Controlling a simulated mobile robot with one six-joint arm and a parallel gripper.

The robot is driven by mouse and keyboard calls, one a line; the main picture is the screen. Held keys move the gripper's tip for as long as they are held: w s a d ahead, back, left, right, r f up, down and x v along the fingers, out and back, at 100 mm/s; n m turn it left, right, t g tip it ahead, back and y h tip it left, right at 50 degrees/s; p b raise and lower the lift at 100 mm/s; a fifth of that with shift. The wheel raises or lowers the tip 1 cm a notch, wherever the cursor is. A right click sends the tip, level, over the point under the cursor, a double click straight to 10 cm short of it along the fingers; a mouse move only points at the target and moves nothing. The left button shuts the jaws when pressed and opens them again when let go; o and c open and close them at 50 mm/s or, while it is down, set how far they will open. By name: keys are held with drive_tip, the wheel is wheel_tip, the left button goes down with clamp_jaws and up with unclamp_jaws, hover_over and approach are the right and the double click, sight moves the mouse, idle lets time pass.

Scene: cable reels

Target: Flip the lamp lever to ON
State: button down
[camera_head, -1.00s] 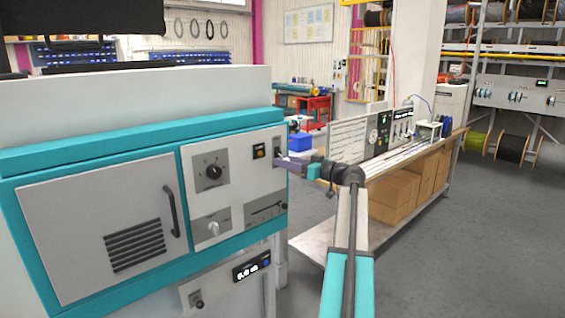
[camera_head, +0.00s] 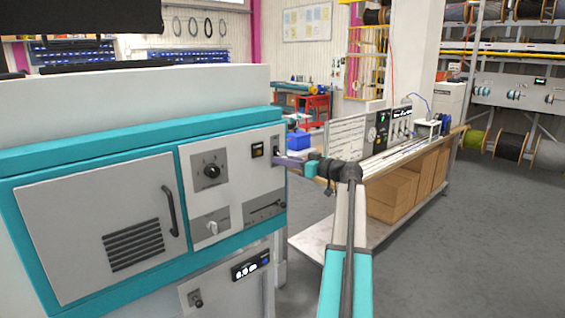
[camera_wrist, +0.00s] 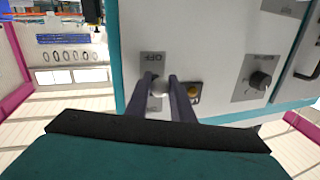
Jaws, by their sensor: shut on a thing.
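The lamp lever (camera_wrist: 158,87) shows in the wrist view as a pale rounded tip, in front of a grey plate (camera_wrist: 152,62) lettered OFF, which appears upside down. My gripper (camera_wrist: 160,80) has one dark finger on each side of the lever and is shut on it. In the head view, my gripper (camera_head: 279,161) reaches in from the right to the upper right of the teal and white machine's front panel (camera_head: 240,185). The lever itself is mostly hidden by the fingers there. Which way it tilts is hard to tell.
A yellow-orange button (camera_wrist: 194,91) sits close beside the fingers. A black rotary knob (camera_head: 212,171), a white knob (camera_head: 212,228) and a door handle (camera_head: 170,211) are on the same machine. A workbench with cardboard boxes (camera_head: 393,196) stands behind my arm. Grey floor is clear at the right.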

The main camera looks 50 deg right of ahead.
drive_tip(key=shift+r, duration=0.2)
drive_tip(key=shift+r+m+g+p, duration=0.3)
drive_tip(key=shift+r+g+p, duration=0.45)
drive_tip(key=shift+g+p, duration=0.45)
drive_tip(key=shift+r+g+h+p, duration=0.3)
drive_tip(key=shift+r+g+p, duration=0.25)
drive_tip(key=shift+g+p, duration=0.5)
drive_tip(key=shift+w+r+m+g+p, duration=0.1)
drive_tip(key=shift+r+m+g+p, duration=0.35)
drive_tip(key=shift+g+p, duration=0.65)
drive_tip(key=shift+w+r+g+p, duration=0.1)
drive_tip(key=shift+r+g+p, duration=0.1)
drive_tip(key=shift+g+p, duration=0.7)
drive_tip(key=shift+g, duration=0.35)
drive_tip(key=c, duration=1.6)
unclamp_jaws()
drive_tip(key=shift+f, duration=0.1)
drive_tip(key=shift+o, duration=0.2)
